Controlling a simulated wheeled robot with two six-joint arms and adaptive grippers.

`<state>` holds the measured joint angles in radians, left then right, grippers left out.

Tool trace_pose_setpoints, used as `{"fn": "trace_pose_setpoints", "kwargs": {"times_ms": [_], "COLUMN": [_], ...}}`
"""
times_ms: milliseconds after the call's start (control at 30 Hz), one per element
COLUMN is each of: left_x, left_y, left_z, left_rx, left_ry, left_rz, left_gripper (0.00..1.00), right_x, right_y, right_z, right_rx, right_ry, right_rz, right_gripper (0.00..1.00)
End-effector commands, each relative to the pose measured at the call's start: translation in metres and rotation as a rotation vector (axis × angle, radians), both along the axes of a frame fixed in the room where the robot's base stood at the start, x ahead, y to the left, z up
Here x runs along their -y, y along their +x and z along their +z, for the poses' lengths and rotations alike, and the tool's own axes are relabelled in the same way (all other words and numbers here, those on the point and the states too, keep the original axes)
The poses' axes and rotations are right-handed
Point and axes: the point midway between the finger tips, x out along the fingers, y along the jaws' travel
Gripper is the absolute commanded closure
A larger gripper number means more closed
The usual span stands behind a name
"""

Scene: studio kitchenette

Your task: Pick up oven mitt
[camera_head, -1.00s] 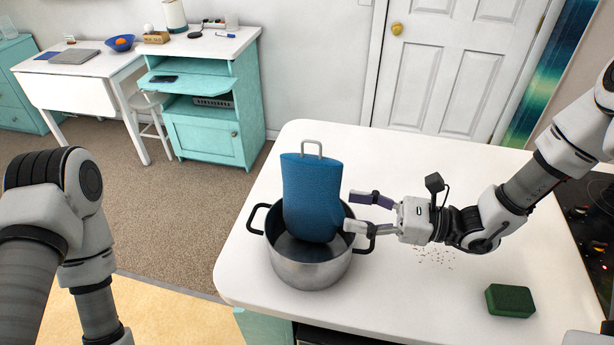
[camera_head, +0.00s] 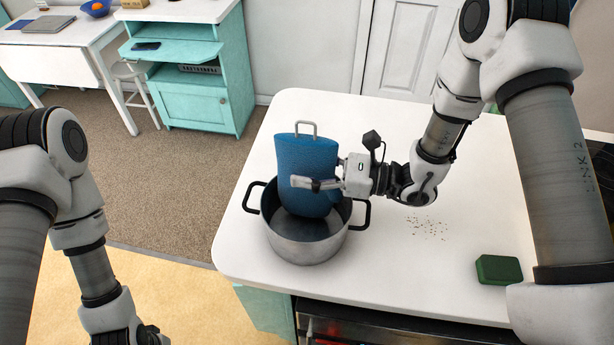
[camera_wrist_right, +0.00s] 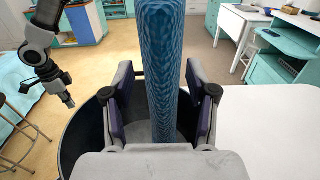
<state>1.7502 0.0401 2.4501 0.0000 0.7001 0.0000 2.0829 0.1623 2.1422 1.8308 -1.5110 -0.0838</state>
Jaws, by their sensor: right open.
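The blue oven mitt (camera_head: 306,165) stands upright in a steel pot (camera_head: 312,246) on the white counter, with a grey loop at its top. My right gripper (camera_head: 322,176) is at the mitt's right side, with one finger in front of it. In the right wrist view the mitt (camera_wrist_right: 162,75) stands edge-on between the two open fingers of my right gripper (camera_wrist_right: 161,105), with a gap on each side. My left arm shows at the left of the head view; its gripper's fingers are not visible there.
The pot has black side handles. A green sponge (camera_head: 499,269) and scattered crumbs (camera_head: 428,228) lie on the white counter (camera_head: 400,285) to the right. A teal cabinet (camera_head: 200,115) and a white table stand beyond. The front middle of the counter is clear.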

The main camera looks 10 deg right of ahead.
Motion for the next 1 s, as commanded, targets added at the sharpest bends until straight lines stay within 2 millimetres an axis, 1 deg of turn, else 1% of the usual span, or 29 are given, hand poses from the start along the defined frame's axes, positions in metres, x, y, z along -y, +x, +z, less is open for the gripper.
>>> {"fn": "trace_pose_setpoints", "kwargs": {"times_ms": [67, 100, 167, 200, 233, 267, 667, 767, 867, 1000], "left_x": [0.000, 0.000, 0.000, 0.000, 0.000, 0.000, 0.000, 0.000, 0.000, 0.000], "left_y": [0.000, 0.000, 0.000, 0.000, 0.000, 0.000, 0.000, 0.000, 0.000, 0.000], "left_z": [-0.001, -0.001, -0.001, -0.001, -0.001, -0.001, -0.002, -0.005, -0.010, -0.017], "left_rx": [0.000, 0.000, 0.000, 0.000, 0.000, 0.000, 0.000, 0.000, 0.000, 0.000], "left_ry": [0.000, 0.000, 0.000, 0.000, 0.000, 0.000, 0.000, 0.000, 0.000, 0.000], "left_rz": [0.000, 0.000, 0.000, 0.000, 0.000, 0.000, 0.000, 0.000, 0.000, 0.000], "left_gripper": [1.00, 1.00, 1.00, 1.00, 1.00, 1.00, 1.00, 1.00, 1.00, 1.00], "right_x": [0.000, 0.000, 0.001, 0.000, 0.000, 0.000, 0.001, 0.001, 0.001, 0.000], "right_y": [0.000, 0.000, 0.000, 0.000, 0.000, 0.000, 0.000, 0.000, 0.000, 0.000], "right_z": [-0.001, -0.001, -0.001, -0.001, -0.001, -0.001, 0.002, 0.010, 0.025, 0.053], "right_rx": [0.000, 0.000, 0.000, -0.001, -0.001, 0.000, 0.000, 0.002, 0.004, 0.006], "right_ry": [0.000, 0.000, 0.000, 0.000, -0.001, -0.001, -0.001, -0.001, 0.000, 0.001], "right_rz": [-0.001, 0.000, 0.000, 0.000, 0.000, 0.000, 0.000, 0.000, 0.000, 0.000], "right_gripper": [0.43, 0.46, 0.67, 0.82, 0.92, 1.00, 1.00, 1.00, 1.00, 1.00]}}
